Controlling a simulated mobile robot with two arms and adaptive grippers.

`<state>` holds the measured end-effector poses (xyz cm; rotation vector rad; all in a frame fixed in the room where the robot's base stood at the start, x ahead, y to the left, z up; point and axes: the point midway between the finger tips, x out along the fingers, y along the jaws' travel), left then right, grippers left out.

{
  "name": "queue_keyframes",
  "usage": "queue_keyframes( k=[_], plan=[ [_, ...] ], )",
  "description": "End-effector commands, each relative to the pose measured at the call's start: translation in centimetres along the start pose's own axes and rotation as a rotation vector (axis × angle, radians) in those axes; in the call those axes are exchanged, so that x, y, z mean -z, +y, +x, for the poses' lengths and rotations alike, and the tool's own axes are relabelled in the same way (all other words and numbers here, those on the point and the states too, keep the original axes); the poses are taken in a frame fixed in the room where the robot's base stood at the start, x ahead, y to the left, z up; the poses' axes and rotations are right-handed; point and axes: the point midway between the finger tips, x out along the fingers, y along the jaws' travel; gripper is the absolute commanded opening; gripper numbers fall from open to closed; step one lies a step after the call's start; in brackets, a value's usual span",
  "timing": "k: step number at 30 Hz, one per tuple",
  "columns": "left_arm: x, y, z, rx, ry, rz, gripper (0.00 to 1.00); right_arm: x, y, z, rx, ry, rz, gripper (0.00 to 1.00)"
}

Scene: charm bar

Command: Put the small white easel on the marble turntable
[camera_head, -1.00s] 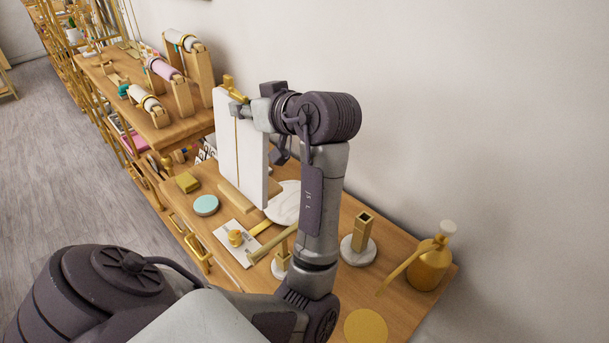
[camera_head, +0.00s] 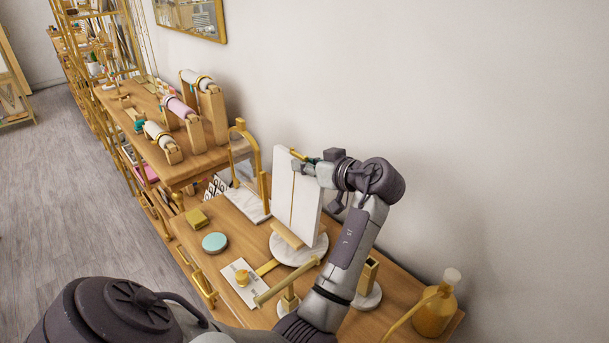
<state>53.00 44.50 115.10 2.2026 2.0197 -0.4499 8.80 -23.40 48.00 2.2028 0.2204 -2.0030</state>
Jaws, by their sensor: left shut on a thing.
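The small white easel (camera_head: 305,201) is an upright white board with a thin gold line down its face and a wooden ledge low at the front. My left gripper (camera_head: 305,163) is shut on its top edge. The marble turntable (camera_head: 315,252) is a round pale disc on the wooden table. The easel's lower end and ledge overlap the disc in the head view. I cannot tell whether the easel touches the disc or hangs just above it. My right gripper is out of view.
A gold stand on a marble base (camera_head: 247,203) is just left of the easel. A teal disc (camera_head: 214,242), a gold box (camera_head: 197,218), a card (camera_head: 241,280) and a gold bar stand (camera_head: 287,289) are in front. A gold bottle (camera_head: 436,312) is at right.

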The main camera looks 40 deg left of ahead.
Motion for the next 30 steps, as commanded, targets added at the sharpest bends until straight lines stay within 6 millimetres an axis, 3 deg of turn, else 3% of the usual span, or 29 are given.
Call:
queue_keyframes(
  k=[9, 20, 21, 25, 30],
  plan=[
    [-3.0, 0.3, 1.0, 0.0, 0.004, 0.001, 0.0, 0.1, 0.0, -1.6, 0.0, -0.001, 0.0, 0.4],
    [-3.5, 0.4, 1.1, -0.001, 0.004, -0.001, 0.0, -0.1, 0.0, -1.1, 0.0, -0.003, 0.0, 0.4],
    [-3.7, 0.4, 1.1, 0.0, -0.002, 0.003, 0.19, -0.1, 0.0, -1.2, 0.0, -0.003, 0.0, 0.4],
    [-3.7, 0.4, 1.1, 0.0, -0.002, 0.003, 0.41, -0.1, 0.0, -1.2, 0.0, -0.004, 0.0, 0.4],
    [-3.7, 0.4, 1.1, 0.0, -0.002, 0.003, 0.41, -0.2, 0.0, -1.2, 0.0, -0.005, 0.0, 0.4]
  ],
)
